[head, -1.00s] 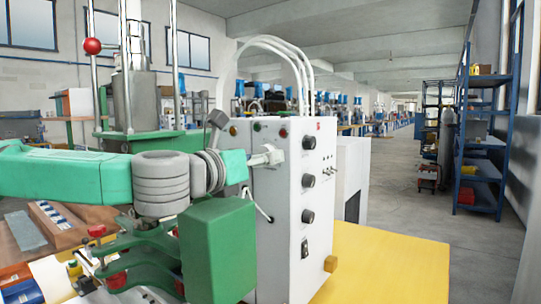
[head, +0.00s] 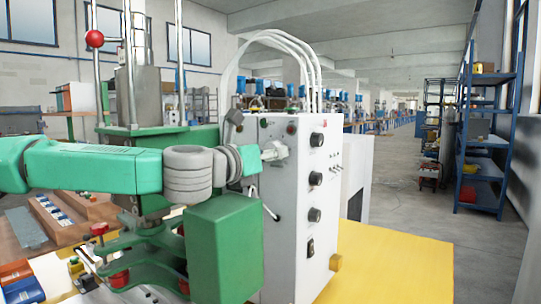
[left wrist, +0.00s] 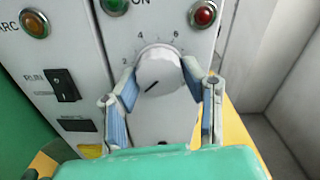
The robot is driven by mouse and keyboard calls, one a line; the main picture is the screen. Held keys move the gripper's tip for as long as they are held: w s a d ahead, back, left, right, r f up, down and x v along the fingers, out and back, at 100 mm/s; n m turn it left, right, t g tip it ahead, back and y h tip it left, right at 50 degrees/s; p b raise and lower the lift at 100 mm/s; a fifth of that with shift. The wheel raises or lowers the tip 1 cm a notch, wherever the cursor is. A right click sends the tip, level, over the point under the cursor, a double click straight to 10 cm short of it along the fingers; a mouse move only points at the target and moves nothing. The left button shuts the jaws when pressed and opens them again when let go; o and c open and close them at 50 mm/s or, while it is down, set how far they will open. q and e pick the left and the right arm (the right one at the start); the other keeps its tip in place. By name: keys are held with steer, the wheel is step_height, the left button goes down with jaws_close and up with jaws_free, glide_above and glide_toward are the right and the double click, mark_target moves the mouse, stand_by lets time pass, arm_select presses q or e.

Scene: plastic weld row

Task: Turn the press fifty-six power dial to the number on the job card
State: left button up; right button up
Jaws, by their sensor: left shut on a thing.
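The power dial (left wrist: 157,68) is a round white knob with a dark pointer mark on a grey panel, and the numbers 2, 4 and 6 show around its top. My left gripper (left wrist: 168,80) is shut on it, with a blue-padded finger at each side. The exact setting cannot be told. In the head view the left gripper (head: 274,150) is at the left face of the white press cabinet (head: 290,235), and the dial cannot be made out. No job card can be made out. My right gripper is not in view.
An amber ARC lamp (left wrist: 35,23), a green lamp (left wrist: 115,4) and a red lamp (left wrist: 203,14) surround the dial. A black RUN switch (left wrist: 63,84) is left of it. Black knobs (head: 315,178) line the cabinet's right face. A yellow surface (head: 395,265) extends right.

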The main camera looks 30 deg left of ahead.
arm_select(q)
steer(key=shift+a+f, duration=0.1)
steer(key=shift+a, duration=0.15)
steer(key=shift+s+d, duration=0.2)
steer(key=shift+d, duration=0.1)
steer(key=shift+a, duration=0.15)
